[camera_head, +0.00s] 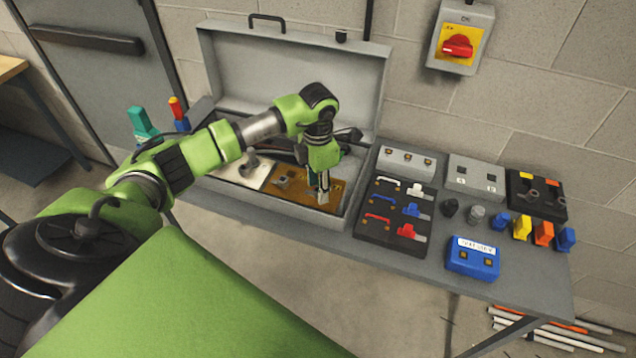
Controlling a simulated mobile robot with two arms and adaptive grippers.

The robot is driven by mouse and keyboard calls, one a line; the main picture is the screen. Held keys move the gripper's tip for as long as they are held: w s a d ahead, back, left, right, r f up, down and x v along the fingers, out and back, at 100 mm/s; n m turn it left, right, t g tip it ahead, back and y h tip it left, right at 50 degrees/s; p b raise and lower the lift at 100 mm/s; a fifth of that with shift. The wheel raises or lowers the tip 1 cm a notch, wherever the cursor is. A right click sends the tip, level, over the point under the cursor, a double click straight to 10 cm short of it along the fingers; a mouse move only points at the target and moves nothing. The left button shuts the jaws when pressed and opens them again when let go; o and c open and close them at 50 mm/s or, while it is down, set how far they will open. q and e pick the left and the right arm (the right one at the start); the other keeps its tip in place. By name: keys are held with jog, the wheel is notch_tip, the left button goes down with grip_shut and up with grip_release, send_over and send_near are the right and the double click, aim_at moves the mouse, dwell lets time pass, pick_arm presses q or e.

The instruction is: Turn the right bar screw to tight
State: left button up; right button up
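A brown plate (300,196) lies inside the open grey case (356,186), with a small dark fitting (282,181) near its left end. My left gripper (323,194) points down over the right end of this plate. Its fingers hide that end, so I cannot make out the right bar screw or how it is set. I cannot tell whether the fingertips touch anything or how far apart they are. My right gripper is not in view.
The case lid (290,75) stands open behind my arm. Right of the case are a black tray (392,236) with coloured handles, a blue box (473,259) and several coloured blocks. A red rotary switch (457,46) is on the wall.

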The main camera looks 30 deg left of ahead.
pick_arm(q)
jog(key=shift+f, duration=0.2)
jog(key=c, duration=1)
jog(key=shift+f+m+b, duration=0.1)
jog(key=shift+m+b, duration=0.4)
jog(key=shift+b, duration=0.2)
jog(key=m+b, duration=0.6)
jog(key=b, duration=0.1)
jog(key=shift+w+m, duration=0.1)
jog(key=shift+m, duration=0.2)
jog(key=m+b, duration=0.4)
jog(key=m, duration=0.1)
jog(key=shift+b, duration=0.35)
jog(key=m+b, duration=0.2)
jog(key=m, duration=0.3)
jog(key=shift+r+b, duration=0.2)
jog(key=shift+b, duration=0.1)
